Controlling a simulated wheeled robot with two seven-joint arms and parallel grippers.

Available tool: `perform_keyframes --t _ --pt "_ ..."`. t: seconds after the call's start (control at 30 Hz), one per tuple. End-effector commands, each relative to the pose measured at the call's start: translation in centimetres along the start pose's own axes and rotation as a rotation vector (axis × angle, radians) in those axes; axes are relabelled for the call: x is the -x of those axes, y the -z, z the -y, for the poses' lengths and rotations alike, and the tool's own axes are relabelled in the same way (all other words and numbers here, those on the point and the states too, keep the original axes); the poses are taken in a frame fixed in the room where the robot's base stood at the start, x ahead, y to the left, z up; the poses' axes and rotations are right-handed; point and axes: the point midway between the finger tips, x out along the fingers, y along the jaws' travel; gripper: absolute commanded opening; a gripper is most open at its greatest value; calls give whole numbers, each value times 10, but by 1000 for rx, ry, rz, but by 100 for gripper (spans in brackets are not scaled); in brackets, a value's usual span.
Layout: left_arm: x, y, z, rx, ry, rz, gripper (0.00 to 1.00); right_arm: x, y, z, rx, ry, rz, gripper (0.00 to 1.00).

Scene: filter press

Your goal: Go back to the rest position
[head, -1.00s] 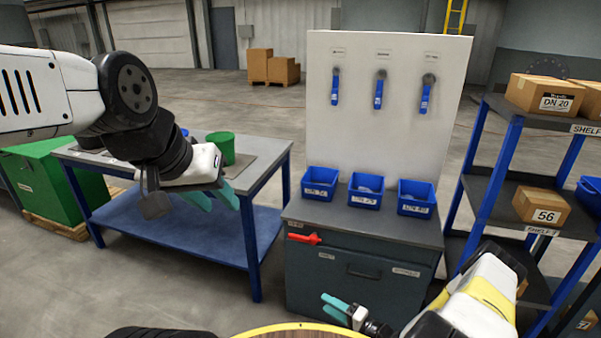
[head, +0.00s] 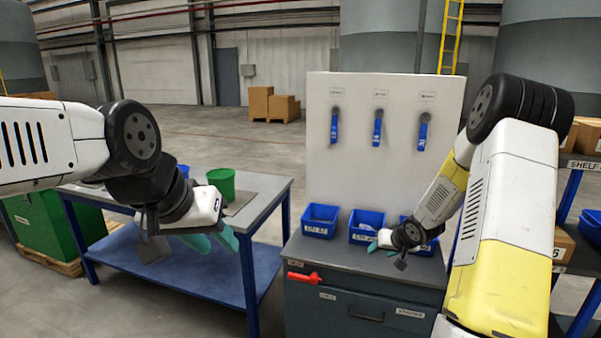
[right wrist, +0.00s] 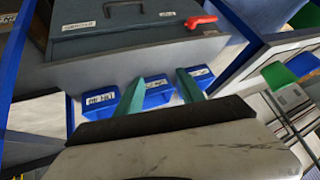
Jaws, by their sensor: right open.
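My left gripper (head: 212,241) hangs at the left in the head view, over the blue-framed table; its teal fingers point down and whether they are apart is hard to see. My right gripper (head: 378,246) is in front of the blue bins above the grey cabinet top, partly hidden by its own wrist. In the right wrist view its two teal fingers (right wrist: 158,92) are apart with nothing between them. The right arm is raised, with its elbow at the upper right of the head view.
Blue bins (head: 320,221) stand on the grey cabinet (head: 360,310), which has a red handle (head: 304,278). A white panel (head: 395,160) with three blue-handled valves rises behind. The table (head: 262,192) holds a green cup (head: 222,182). A shelf rack (head: 580,165) with boxes is at right.

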Motion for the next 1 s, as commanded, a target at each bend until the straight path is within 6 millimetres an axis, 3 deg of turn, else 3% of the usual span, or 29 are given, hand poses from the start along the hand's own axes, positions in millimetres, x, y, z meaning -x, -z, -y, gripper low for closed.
perform_keyframes --t 0.03,0.13,0.27,0.37,0.53,0.7,0.83,1.0 --pt "0 0 0 0 0 0 36 27 16 7 25 -39 -9 45" --pt "0 0 0 0 0 0 36 78 33 18 55 -110 -7 45" --pt "0 0 0 0 0 0 36 144 41 37 75 -175 3 45" --pt "0 0 0 0 0 0 36 194 35 55 81 -200 17 45" --pt "0 0 0 0 0 0 36 272 7 88 82 -190 48 45" --pt "0 0 0 0 0 0 36 336 -41 124 88 -116 89 45" --pt "0 0 0 0 0 0 36 368 -75 145 100 -44 117 45" --pt "0 0 0 0 0 0 36 388 -101 160 115 16 139 45"
